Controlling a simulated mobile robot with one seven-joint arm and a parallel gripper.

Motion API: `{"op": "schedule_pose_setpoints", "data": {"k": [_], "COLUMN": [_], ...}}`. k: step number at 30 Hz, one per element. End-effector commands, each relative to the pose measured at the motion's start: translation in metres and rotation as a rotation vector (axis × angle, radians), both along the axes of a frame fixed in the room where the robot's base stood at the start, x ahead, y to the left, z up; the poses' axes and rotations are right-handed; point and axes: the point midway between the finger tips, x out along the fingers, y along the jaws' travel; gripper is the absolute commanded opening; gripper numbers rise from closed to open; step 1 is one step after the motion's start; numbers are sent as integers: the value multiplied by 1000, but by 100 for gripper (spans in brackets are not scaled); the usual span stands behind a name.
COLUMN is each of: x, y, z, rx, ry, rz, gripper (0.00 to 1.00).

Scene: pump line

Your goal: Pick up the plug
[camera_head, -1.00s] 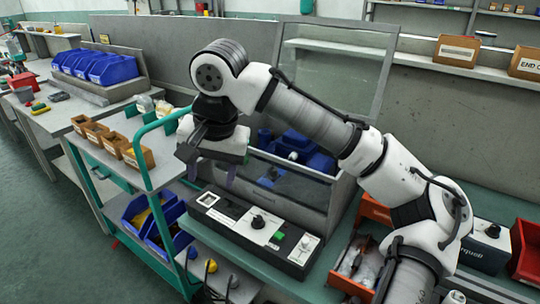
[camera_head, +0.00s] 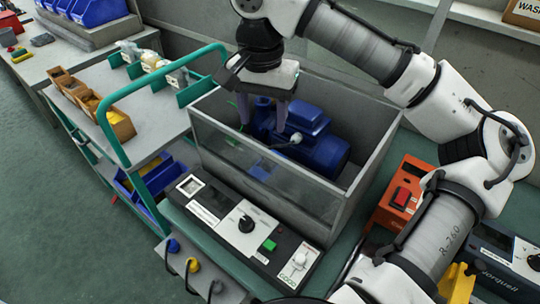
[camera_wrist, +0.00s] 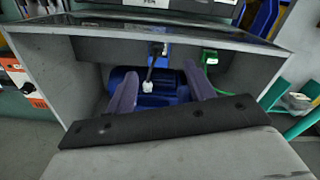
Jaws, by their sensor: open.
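A blue connector (camera_wrist: 158,49), apparently the plug, is on a black cable running from a white fitting (camera_wrist: 148,87) on the blue pump motor. In the head view the blue connector (camera_head: 260,169) shows through the clear front wall of the bin, low inside. My gripper (camera_head: 262,122) points down over the bin above the pump (camera_head: 322,150). Its two purple fingers are apart with nothing between them. In the wrist view my gripper (camera_wrist: 159,72) has the cable and white fitting between its fingers in the picture; the connector is beyond the fingertips. Contact cannot be told.
The bin's clear front wall (camera_head: 270,170) and grey sides surround the pump. A green clip with a green wire (camera_wrist: 209,57) is beside the connector. A control panel (camera_head: 245,225) stands in front. A green-railed cart (camera_head: 150,110) is left, an orange box (camera_head: 402,196) right.

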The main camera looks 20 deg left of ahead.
Motion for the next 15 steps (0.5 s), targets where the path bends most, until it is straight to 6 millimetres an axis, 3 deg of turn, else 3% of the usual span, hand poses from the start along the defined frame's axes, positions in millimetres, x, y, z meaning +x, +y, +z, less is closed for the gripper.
{"op": "schedule_pose_setpoints", "data": {"k": [6,15], "x": [0,2], "y": [-1,-4], "z": [-41,-65], "rx": [-2,-1], "ry": [2,0], "rz": [0,0], "gripper": [54,54]}}
